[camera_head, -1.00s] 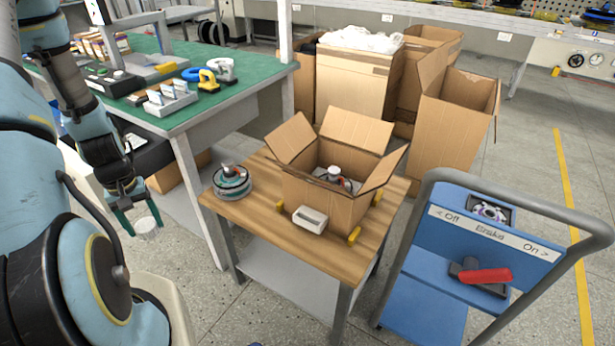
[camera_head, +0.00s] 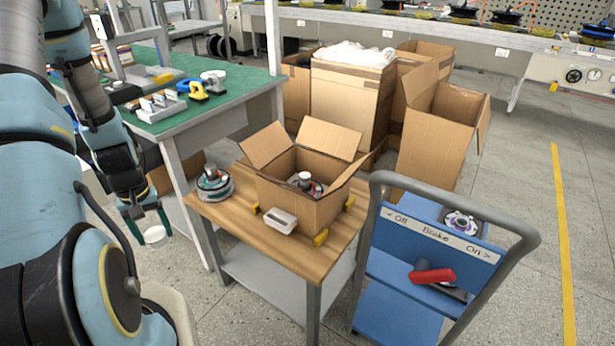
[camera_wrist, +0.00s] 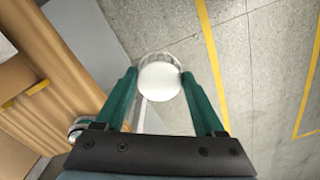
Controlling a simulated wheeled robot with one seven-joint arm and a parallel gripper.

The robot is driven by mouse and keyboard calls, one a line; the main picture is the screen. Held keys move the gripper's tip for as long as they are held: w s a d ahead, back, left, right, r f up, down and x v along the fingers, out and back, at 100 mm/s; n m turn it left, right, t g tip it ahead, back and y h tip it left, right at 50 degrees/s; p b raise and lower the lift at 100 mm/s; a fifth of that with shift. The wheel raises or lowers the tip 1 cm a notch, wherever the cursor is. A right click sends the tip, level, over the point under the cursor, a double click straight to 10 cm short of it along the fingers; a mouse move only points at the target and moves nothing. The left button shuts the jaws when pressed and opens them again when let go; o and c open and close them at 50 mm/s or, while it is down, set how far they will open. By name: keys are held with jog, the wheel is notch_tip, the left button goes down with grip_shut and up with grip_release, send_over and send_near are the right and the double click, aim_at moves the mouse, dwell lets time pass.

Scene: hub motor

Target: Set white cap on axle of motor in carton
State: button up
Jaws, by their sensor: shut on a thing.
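My gripper (camera_head: 146,222) is shut on the white cap (camera_head: 154,234), held in the air to the left of the wooden table. In the wrist view the round white cap (camera_wrist: 159,82) sits between the two green fingertips. The open carton (camera_head: 300,200) stands on the small wooden table (camera_head: 245,235), with its flaps spread. Inside it a motor (camera_head: 306,183) shows, with a white top on its upright part; its lower part is hidden by the carton walls. A second motor-like disc unit (camera_head: 214,184) stands on the table to the left of the carton.
A white device (camera_head: 281,220) and yellow blocks (camera_head: 320,238) lie around the carton's base. The green workbench (camera_head: 215,100) is behind on the left. A blue cart (camera_head: 420,250) with a grey handle stands close on the right. Tall cartons (camera_head: 345,100) stand behind.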

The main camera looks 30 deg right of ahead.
jog(key=shift+r+p, duration=0.5)
jog(key=shift+r, duration=0.3)
jog(key=shift+f, duration=0.25)
